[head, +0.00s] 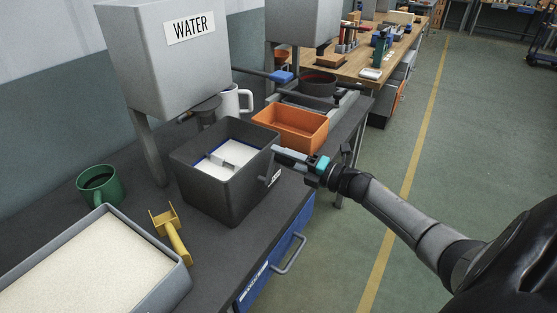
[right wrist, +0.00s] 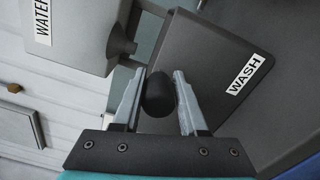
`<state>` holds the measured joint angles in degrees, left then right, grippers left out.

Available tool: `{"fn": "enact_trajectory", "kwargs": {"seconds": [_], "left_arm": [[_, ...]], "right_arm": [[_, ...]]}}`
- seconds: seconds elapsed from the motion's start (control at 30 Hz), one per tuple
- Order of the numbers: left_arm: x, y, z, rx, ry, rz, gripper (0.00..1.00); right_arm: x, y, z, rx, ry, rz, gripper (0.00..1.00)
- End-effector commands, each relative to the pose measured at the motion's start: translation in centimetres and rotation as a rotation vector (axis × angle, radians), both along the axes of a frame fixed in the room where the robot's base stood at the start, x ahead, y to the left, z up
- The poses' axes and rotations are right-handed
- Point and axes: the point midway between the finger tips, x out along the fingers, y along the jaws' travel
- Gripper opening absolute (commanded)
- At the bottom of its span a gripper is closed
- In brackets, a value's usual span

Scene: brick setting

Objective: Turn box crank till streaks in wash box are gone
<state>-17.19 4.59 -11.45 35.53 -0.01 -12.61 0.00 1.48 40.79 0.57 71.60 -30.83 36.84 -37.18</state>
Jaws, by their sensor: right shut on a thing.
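The dark grey wash box (head: 228,197) stands open on the bench in the head view, below the water tank. Inside it lie a pale piece with blue edges and a grey bar (head: 220,163); streaks are too small to tell. My right gripper (head: 278,151) is at the box's right rim. In the right wrist view, the right gripper (right wrist: 159,82) is shut on a black crank knob (right wrist: 158,96), beside the wash box (right wrist: 205,70) with its WASH label. The rest of the crank is hidden. My left gripper is out of view.
The grey WATER tank (head: 165,65) stands above the box. An orange bin (head: 290,128), white mug (head: 230,102), green mug (head: 99,187), yellow tool (head: 171,235) and pale-filled tray (head: 177,283) surround it. A blue drawer (head: 268,270) is below; the floor at right is free.

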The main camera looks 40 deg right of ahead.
Motion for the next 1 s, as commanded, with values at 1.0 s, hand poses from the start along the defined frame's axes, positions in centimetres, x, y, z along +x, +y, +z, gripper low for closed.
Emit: {"fn": "enact_trajectory", "kwargs": {"seconds": [1.0], "left_arm": [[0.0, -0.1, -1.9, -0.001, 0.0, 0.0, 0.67]], "right_arm": [[0.8, -1.7, -2.8, 0.445, 0.19, 0.013, 0.0]]}}
